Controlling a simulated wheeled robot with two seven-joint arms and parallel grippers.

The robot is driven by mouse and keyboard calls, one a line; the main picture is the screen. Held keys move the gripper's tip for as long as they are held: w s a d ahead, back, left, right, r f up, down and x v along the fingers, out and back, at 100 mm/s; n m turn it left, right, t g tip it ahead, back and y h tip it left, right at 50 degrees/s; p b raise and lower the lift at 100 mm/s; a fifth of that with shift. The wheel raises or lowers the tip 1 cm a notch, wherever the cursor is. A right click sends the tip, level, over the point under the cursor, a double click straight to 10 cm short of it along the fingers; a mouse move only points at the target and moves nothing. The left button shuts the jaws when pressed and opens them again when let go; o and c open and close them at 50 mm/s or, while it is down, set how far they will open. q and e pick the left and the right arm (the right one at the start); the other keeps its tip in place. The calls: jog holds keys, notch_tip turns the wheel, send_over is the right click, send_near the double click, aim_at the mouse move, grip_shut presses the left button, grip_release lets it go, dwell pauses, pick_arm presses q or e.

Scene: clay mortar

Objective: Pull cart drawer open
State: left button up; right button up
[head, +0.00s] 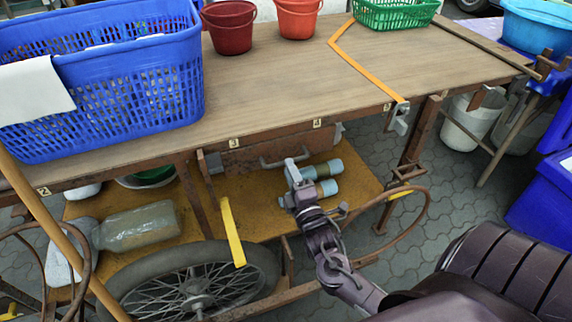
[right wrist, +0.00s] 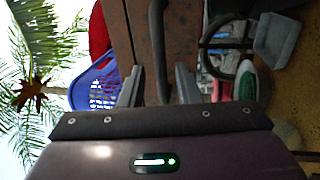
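The cart drawer (head: 253,157) is a brown, worn front under the wooden top, with a grey bar handle (head: 284,161). The drawer front looks flush with the cart's edge. My right gripper (head: 293,170) is at the handle, its fingers near the bar's right part. In the right wrist view, my right gripper (right wrist: 159,86) has its fingers apart. The dark handle bar (right wrist: 158,45) runs between them, with a gap on each side, in front of the brown drawer front (right wrist: 133,25). My left gripper is not in view.
On the cart top (head: 270,85) stand a blue basket (head: 130,85), a dark red bucket (head: 230,28), an orange bucket (head: 297,17) and a green basket (head: 395,13). Below are a yellow shelf (head: 345,180), pale blue cylinders (head: 325,190) and a wheel (head: 190,280). Blue bins (head: 545,195) stand right.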

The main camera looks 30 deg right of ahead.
jog(key=shift+x, duration=1.85)
jog(key=shift+f, duration=0.1)
grip_shut()
